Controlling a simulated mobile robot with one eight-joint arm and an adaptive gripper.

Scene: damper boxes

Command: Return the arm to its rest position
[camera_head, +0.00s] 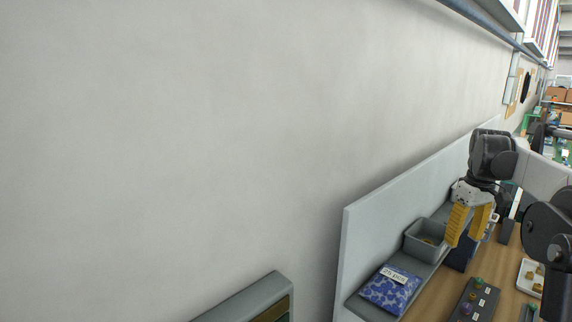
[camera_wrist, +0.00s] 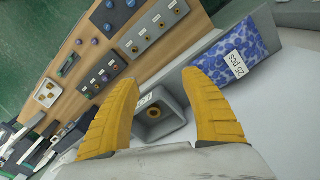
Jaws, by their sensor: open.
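My gripper (camera_head: 468,226) has yellow ridged fingers and is at the right of the head view, above the workbench beside the grey bin. The wrist view shows my gripper (camera_wrist: 163,112) with its two fingers spread wide and nothing held between them. My dark arm links show at the right edge of the head view.
A grey bin (camera_head: 411,241) and a blue packet (camera_head: 388,290) with a white label sit on a grey shelf along a light panel (camera_head: 375,220). In the wrist view, the bin (camera_wrist: 172,128) holds a brass-coloured ring. Dark blocks with knobs (camera_head: 476,301) and a white tray (camera_head: 526,276) are on the wooden bench.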

